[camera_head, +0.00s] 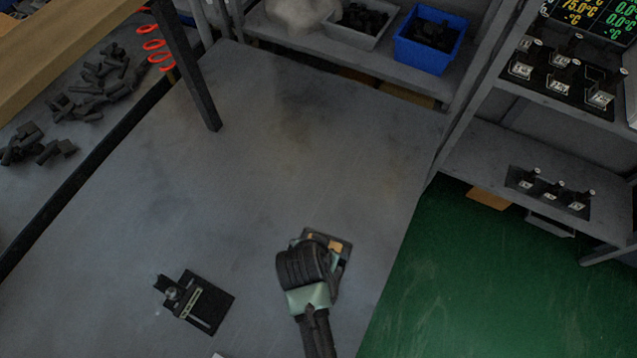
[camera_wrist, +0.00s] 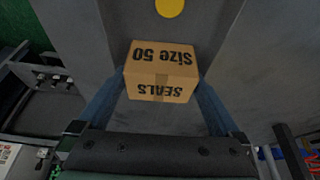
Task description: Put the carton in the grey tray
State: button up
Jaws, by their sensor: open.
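The carton (camera_wrist: 162,74) is a small brown box marked "Size 50" and "SEALS", upside down in the wrist view. It lies between the two blue fingers of my gripper (camera_wrist: 161,82). The fingers are open, close to its two sides; I cannot tell whether they touch. In the head view my gripper (camera_head: 316,246) is low over the table's right front part and covers most of the carton. A yellow disc (camera_wrist: 170,7) shows beyond the carton.
A black fixture plate (camera_head: 206,303) lies left of my gripper on the grey table (camera_head: 230,170). The table's middle is clear. A dark post (camera_head: 187,70) stands at the back left. A blue bin (camera_head: 430,40) and shelves (camera_head: 550,150) stand behind and right.

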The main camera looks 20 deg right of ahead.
jog(key=v, duration=1.1)
jog(key=w+a+r+n+t, duration=0.15)
jog(key=w+r+t, duration=0.35)
jog(key=r, duration=0.5)
jog(key=w+r+n+t, duration=0.25)
jog(key=w+r, duration=0.45)
jog(key=r, duration=0.4)
jog(key=w+a+r+n+t, duration=0.1)
jog(key=w+r+t, duration=0.5)
jog(key=r, duration=0.4)
jog(key=s+a+r+n+t+y, duration=0.1)
jog(key=s+a+r+t, duration=0.1)
jog(key=r, duration=0.9)
jog(key=s+a+r+n+t+y, duration=0.1)
jog(key=s+r+t, duration=0.3)
jog(key=r, duration=0.6)
jog(key=s+a+r+n+t+y, duration=0.1)
jog(key=r+t, duration=0.4)
jog(key=r, duration=0.6)
jog(key=s+a+n, duration=0.1)
jog(key=s, duration=0.1)
jog(key=shift+s+a+r+p, duration=0.3)
jog(key=shift+r, duration=0.05)
